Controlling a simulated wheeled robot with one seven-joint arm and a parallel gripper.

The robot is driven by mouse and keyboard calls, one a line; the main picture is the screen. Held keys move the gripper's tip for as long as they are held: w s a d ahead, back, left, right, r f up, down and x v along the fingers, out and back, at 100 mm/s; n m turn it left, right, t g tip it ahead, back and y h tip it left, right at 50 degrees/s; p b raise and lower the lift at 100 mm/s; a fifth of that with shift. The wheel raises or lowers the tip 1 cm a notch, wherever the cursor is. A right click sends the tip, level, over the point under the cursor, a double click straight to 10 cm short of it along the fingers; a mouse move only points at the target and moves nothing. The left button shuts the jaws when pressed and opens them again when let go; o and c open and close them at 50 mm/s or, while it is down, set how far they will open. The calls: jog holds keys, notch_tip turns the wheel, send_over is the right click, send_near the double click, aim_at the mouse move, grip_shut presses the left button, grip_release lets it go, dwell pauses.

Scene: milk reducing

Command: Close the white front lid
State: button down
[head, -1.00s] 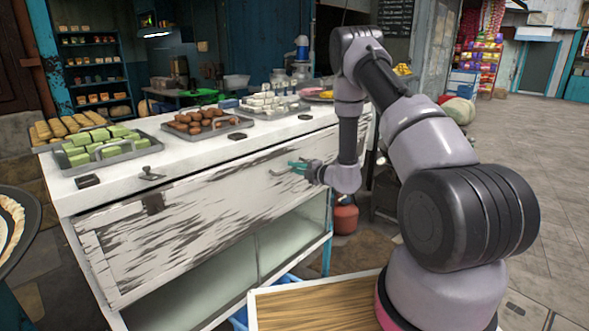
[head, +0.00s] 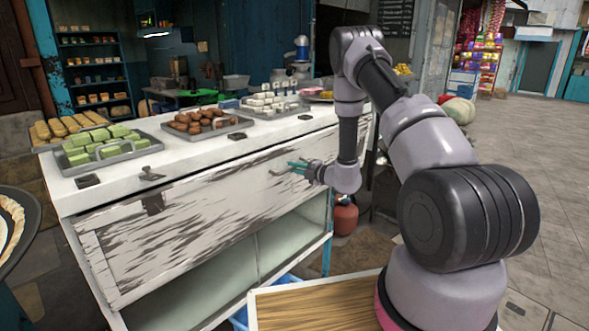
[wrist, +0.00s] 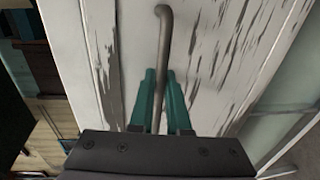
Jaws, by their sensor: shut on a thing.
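The white front lid (head: 185,228) is the worn white panel with peeling paint on the front of the counter. It stands nearly upright, and the head view does not show clearly whether it is flush. A metal bar handle (head: 279,172) sticks out near its right end. My gripper (head: 298,167) has teal fingers and is at the handle. In the wrist view, the handle (wrist: 164,45) runs between the two fingers of my gripper (wrist: 160,75), which are closed on it. The lid's surface (wrist: 205,45) fills the background there.
The white counter top (head: 205,160) carries trays of green (head: 100,146), brown (head: 206,121) and white sweets. Open glass-sided space lies under the lid. A wooden board (head: 320,305) is beside my base. A red gas bottle (head: 345,217) stands beyond the counter.

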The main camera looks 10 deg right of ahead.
dwell(0.4)
jog(key=shift+w+a+r, duration=0.3)
jog(key=shift+w+a, duration=0.25)
jog(key=shift+w, duration=0.25)
jog(key=c, duration=0.9)
grip_release()
jog(key=v, duration=1)
jog(key=shift+s+d, duration=0.15)
jog(key=shift+s, duration=0.15)
